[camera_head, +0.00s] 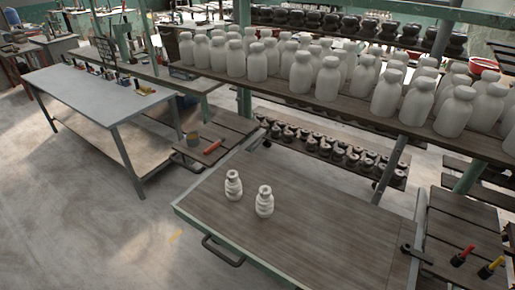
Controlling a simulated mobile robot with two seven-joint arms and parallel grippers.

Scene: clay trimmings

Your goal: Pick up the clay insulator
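Two small pale clay insulators stand upright on the wooden-topped table with a green edge (330,220). The left insulator (233,186) is slightly farther back. The right insulator (265,202) stands close to it, with a small gap between them. Both have ringed bodies and narrow necks with dark openings at the top. Nothing touches them. Neither of my grippers shows in the head view.
A shelf (290,90) behind the table holds many large white bottle-shaped pieces, with dark pieces below. Tools with red and yellow handles (491,267) lie at right. A grey workbench (100,88) stands at left. Most of the tabletop is clear.

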